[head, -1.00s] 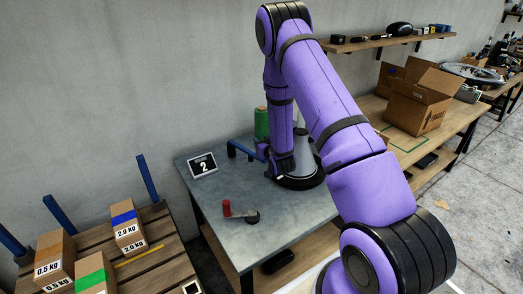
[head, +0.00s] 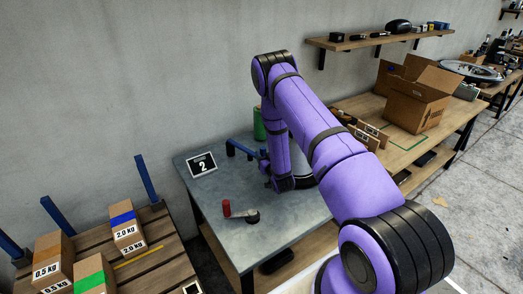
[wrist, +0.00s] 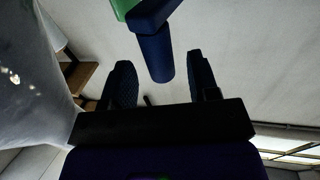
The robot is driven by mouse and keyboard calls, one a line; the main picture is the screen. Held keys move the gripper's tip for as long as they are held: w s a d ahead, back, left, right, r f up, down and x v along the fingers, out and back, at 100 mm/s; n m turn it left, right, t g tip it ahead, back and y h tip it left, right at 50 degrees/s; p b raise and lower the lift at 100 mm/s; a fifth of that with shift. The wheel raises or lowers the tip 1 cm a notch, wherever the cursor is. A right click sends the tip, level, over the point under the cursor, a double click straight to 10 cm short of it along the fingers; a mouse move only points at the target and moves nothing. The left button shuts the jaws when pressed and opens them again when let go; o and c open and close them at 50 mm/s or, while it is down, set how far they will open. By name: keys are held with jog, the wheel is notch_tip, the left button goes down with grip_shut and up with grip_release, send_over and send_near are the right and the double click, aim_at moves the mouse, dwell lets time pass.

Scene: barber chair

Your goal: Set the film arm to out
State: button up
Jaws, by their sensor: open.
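The film arm looks like the blue bar (head: 243,149) on the metal table, with an upright blue end at its left. A green roll (head: 259,124) stands behind it. In the wrist view a blue post (wrist: 153,55) hangs down from a blue bar beside a green part (wrist: 121,7). My gripper (wrist: 164,75) is open and empty, with the post's end between or just beyond its fingertips; contact cannot be told. In the head view my gripper (head: 276,184) is low over the table, beside the bar's right end, partly hidden by my arm.
A red-handled crank (head: 238,212) lies at the front of the metal table (head: 220,185). A grey cone (head: 300,165) is mostly behind my arm. An open carton (head: 415,100) stands on the wooden bench.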

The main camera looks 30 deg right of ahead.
aim_at(261, 149)
jog(key=shift+w+d, duration=0.2)
jog(key=shift+w, duration=0.9)
jog(key=shift+w+d, duration=0.2)
jog(key=shift+w, duration=0.85)
grip_shut()
